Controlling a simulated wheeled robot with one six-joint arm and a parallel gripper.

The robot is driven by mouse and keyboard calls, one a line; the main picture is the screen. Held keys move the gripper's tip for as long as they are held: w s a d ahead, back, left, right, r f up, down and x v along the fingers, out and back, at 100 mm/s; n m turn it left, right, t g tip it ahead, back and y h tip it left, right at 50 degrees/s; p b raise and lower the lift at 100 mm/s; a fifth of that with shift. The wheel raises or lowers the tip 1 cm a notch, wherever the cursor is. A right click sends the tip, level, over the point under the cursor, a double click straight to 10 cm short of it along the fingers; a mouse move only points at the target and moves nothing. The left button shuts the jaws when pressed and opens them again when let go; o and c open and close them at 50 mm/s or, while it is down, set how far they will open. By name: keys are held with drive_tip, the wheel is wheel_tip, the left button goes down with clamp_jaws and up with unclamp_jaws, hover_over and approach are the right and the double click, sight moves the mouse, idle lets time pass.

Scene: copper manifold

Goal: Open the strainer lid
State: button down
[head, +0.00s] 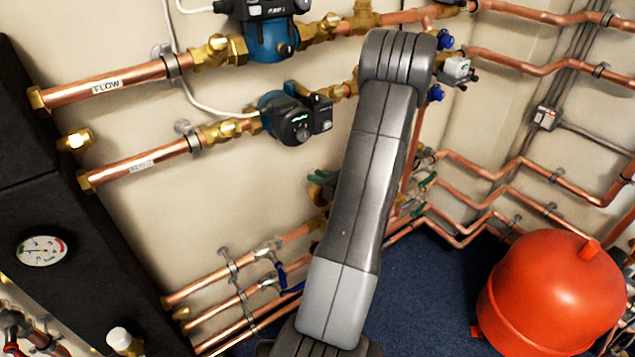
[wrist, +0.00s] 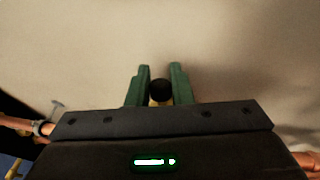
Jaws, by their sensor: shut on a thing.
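In the wrist view my gripper (wrist: 160,82) shows two green fingers, one on each side of a small round part with a black top (wrist: 160,89) and a brass-coloured body below it. The gripper is shut on this part, which looks like the strainer lid. The lower part of it is hidden by the dark gripper body, so I cannot tell how far it is turned or raised. In the head view my arm covers the middle, and the strainer and the grip on it are not clearly seen.
Copper pipes run along the wall, with a blue pump (head: 270,38) above a smaller dark pump (head: 293,118). A red tank (head: 548,295) stands at the lower right. A dark panel with a round gauge (head: 42,251) is at the left. Blue floor (head: 435,290) shows between.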

drive_tip(key=shift+s+d+r, duration=0.15)
drive_tip(key=shift+s+d, duration=0.25)
drive_tip(key=shift+s, duration=0.15)
drive_tip(key=c, duration=1.3)
unclamp_jaws()
drive_tip(key=shift+c, duration=0.2)
drive_tip(key=v, duration=1.4)
drive_tip(key=shift+p, duration=0.35)
